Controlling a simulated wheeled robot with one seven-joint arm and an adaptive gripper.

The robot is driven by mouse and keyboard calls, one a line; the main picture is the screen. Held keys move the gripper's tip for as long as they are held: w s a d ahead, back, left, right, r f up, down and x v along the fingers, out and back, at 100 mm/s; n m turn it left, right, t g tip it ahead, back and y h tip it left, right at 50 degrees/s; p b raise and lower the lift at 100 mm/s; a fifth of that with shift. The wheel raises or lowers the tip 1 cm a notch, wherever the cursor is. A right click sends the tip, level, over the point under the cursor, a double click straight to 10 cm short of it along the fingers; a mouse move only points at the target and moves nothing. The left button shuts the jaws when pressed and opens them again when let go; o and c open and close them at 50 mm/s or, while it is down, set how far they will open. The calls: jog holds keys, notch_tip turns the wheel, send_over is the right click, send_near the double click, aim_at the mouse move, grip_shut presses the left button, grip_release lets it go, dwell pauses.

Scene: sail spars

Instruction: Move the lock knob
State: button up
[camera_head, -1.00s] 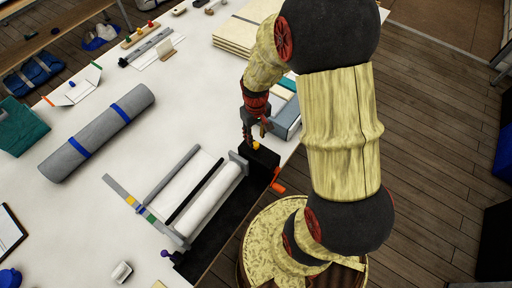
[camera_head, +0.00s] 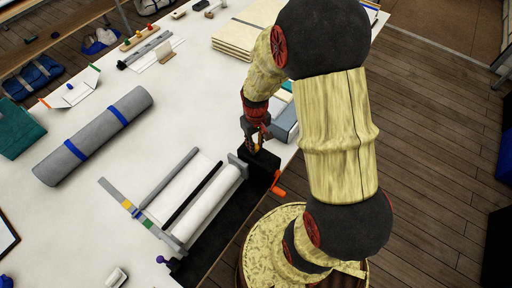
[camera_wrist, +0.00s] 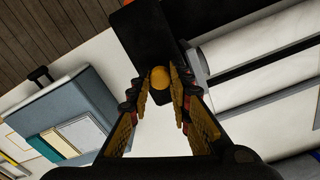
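The yellow lock knob (camera_wrist: 160,77) sits on the black end block (camera_wrist: 150,38) of the roller device. In the wrist view it lies between the two fingertips of my gripper (camera_wrist: 161,84). The fingers stand apart, one on each side, very close to it; I cannot tell whether they touch it. In the head view my gripper (camera_head: 257,142) is low over the black block (camera_head: 264,163), and the fingers mostly hide the knob.
The roller device's white roller (camera_head: 208,206) runs to the front left, with a purple knob (camera_head: 160,260) at its far end. An orange crank handle (camera_head: 278,191) sticks out near the table edge. A grey-blue box (camera_wrist: 62,118) stands beside my gripper. A grey roll (camera_head: 95,135) lies left.

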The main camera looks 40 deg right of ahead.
grip_shut()
jog(key=shift+f+b, duration=0.4)
jog(key=shift+f, duration=0.25)
jog(key=o, duration=0.7)
grip_release()
jog(key=shift+c, duration=0.2)
jog(key=shift+r, duration=0.15)
notch_tip(320, 180, up, 12)
